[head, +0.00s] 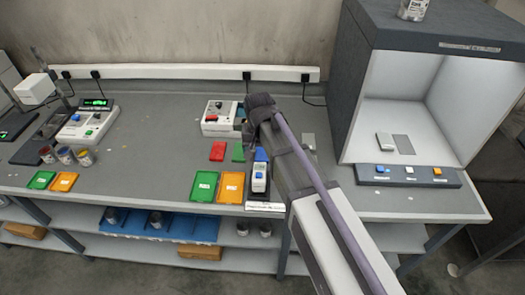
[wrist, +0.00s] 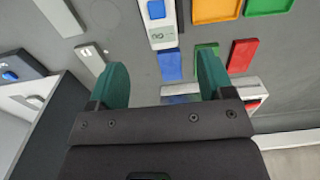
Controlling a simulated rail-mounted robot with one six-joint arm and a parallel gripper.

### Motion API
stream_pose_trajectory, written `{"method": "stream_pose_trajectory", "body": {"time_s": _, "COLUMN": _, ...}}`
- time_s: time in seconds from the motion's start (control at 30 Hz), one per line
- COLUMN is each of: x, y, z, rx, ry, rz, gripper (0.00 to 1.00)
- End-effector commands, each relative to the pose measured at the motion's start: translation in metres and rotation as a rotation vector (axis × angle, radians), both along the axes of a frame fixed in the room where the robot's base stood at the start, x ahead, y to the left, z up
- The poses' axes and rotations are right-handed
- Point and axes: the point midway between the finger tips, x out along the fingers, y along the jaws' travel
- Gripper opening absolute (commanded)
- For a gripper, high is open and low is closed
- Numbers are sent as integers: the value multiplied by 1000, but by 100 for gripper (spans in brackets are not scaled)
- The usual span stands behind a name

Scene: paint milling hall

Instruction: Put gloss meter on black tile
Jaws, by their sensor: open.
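A white handheld meter with a blue button and a small display, which looks like the gloss meter (head: 259,178), lies near the bench's front edge. It also shows at the top of the wrist view (wrist: 161,24), partly cut off. My gripper (wrist: 163,78) is open and empty, its green fingers apart above the bench. In the head view my gripper (head: 259,108) is over the bench behind the meter, its fingertips mostly hidden by its own body. I cannot pick out a black tile with certainty; a dark flat patch (head: 28,152) lies at the far left.
Green (head: 203,187), orange (head: 231,187) and red (head: 217,151) cards lie left of the meter. A blue card (wrist: 170,65) lies beyond its end. A white instrument (head: 219,118) stands near the wall. A light booth (head: 440,52) stands right. Open paint cups (head: 66,156) stand left.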

Motion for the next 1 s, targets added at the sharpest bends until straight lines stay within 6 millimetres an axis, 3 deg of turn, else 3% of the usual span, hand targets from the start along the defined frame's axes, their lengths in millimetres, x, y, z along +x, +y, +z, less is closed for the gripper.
{"method": "stream_pose_trajectory", "body": {"time_s": 0.1, "x": -1, "y": -1, "z": -2, "rx": 0, "ry": 0, "rz": 0, "gripper": 74}}
{"method": "stream_pose_trajectory", "body": {"time_s": 0.17, "x": -9, "y": -14, "z": -2, "rx": 0, "ry": 0, "rz": 2, "gripper": 74}}
{"method": "stream_pose_trajectory", "body": {"time_s": 0.27, "x": -49, "y": -71, "z": -2, "rx": -1, "ry": 0, "rz": 14, "gripper": 74}}
{"method": "stream_pose_trajectory", "body": {"time_s": 0.33, "x": -87, "y": -117, "z": -2, "rx": -1, "ry": 0, "rz": 33, "gripper": 74}}
{"method": "stream_pose_trajectory", "body": {"time_s": 0.4, "x": -120, "y": -150, "z": -2, "rx": -1, "ry": 0, "rz": 53, "gripper": 74}}
{"method": "stream_pose_trajectory", "body": {"time_s": 0.47, "x": -136, "y": -166, "z": -2, "rx": -1, "ry": 0, "rz": 66, "gripper": 74}}
{"method": "stream_pose_trajectory", "body": {"time_s": 0.73, "x": -138, "y": -172, "z": -4, "rx": -1, "ry": 1, "rz": 79, "gripper": 74}}
{"method": "stream_pose_trajectory", "body": {"time_s": 0.87, "x": -138, "y": -172, "z": -30, "rx": -1, "ry": 1, "rz": 79, "gripper": 74}}
{"method": "stream_pose_trajectory", "body": {"time_s": 1.0, "x": -138, "y": -172, "z": -22, "rx": -1, "ry": 1, "rz": 79, "gripper": 74}}
